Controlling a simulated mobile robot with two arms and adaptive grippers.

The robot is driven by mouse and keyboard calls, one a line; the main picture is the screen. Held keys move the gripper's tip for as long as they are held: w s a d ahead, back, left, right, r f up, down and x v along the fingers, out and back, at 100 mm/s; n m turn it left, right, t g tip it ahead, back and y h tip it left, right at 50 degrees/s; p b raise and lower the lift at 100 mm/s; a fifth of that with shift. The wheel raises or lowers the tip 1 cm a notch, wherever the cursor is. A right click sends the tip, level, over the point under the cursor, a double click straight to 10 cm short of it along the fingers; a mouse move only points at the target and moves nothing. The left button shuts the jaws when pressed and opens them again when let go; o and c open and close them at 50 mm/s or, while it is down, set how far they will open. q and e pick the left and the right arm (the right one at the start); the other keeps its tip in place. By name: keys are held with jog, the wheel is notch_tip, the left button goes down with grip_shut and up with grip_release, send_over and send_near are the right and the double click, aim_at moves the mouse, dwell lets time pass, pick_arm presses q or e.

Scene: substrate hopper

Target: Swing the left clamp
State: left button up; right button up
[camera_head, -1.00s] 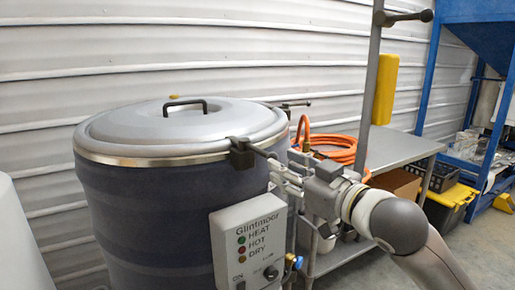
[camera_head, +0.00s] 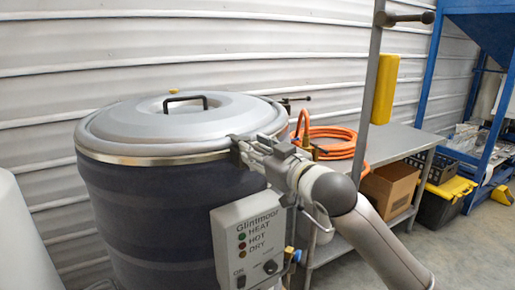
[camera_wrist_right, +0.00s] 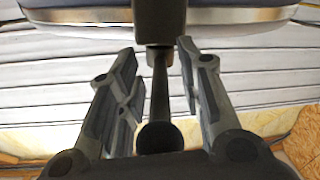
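The large dark drum hopper (camera_head: 165,215) has a grey lid (camera_head: 190,118) with a black loop handle on top. A dark clamp (camera_head: 235,146) sits on the front right of the rim; my right gripper (camera_head: 253,152) hides most of its handle. In the right wrist view, the clamp body (camera_wrist_right: 159,20) is at the top, and its rod (camera_wrist_right: 159,85) with a round knob (camera_wrist_right: 159,137) runs down between the fingers. My right gripper is open, one finger on each side of the rod, with gaps showing. Another clamp (camera_head: 293,101) is at the back right rim. My left gripper is out of view.
The control box (camera_head: 250,241) with lights is on the hopper's front, just below my right arm. A metal table (camera_head: 398,147) with an orange hose (camera_head: 335,137) stands behind. A grey post (camera_head: 370,90) with a yellow block (camera_head: 384,90) rises at right.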

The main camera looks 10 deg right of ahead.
jog(key=shift+c, duration=0.4)
grip_shut()
